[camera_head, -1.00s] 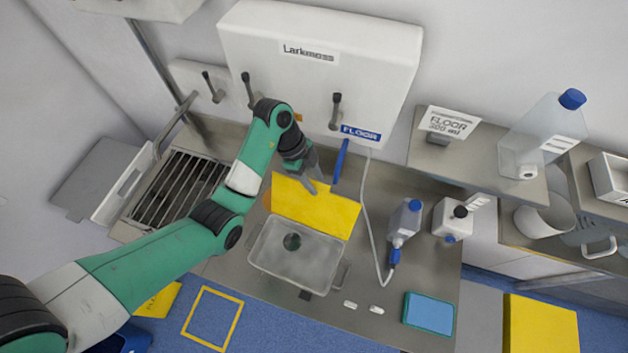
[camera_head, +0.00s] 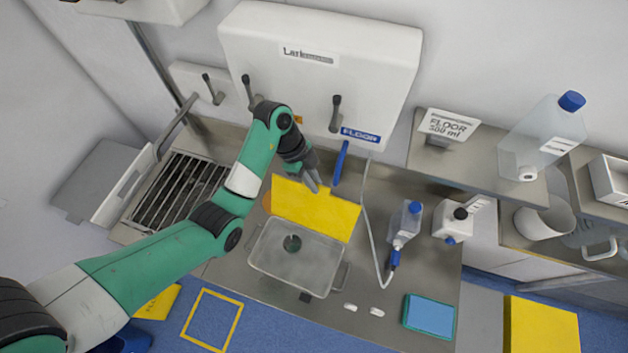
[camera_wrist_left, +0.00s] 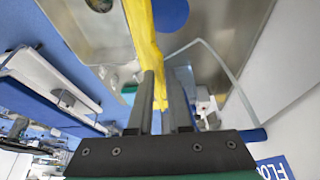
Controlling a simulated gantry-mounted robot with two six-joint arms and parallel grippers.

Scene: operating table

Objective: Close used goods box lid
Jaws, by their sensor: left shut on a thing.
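The used goods box (camera_head: 297,276) is a grey translucent tub on the steel counter, with a small dark round thing inside. Its yellow lid (camera_head: 318,212) stands raised at the tub's back edge, so the box is open. My left gripper (camera_head: 315,184) is at the lid's upper edge, shut on it. In the left wrist view the lid (camera_wrist_left: 146,35) shows edge-on, running down between the two fingers (camera_wrist_left: 160,78). The fingers' inner contact is partly hidden. My right gripper is not in view.
A blue handle (camera_head: 341,163) and a hose stand just right of the gripper. A bottle (camera_head: 404,224) and a white container (camera_head: 452,219) are farther right. A blue tray (camera_head: 430,315) and two small white pieces lie in front. A drain grate (camera_head: 178,192) is at left.

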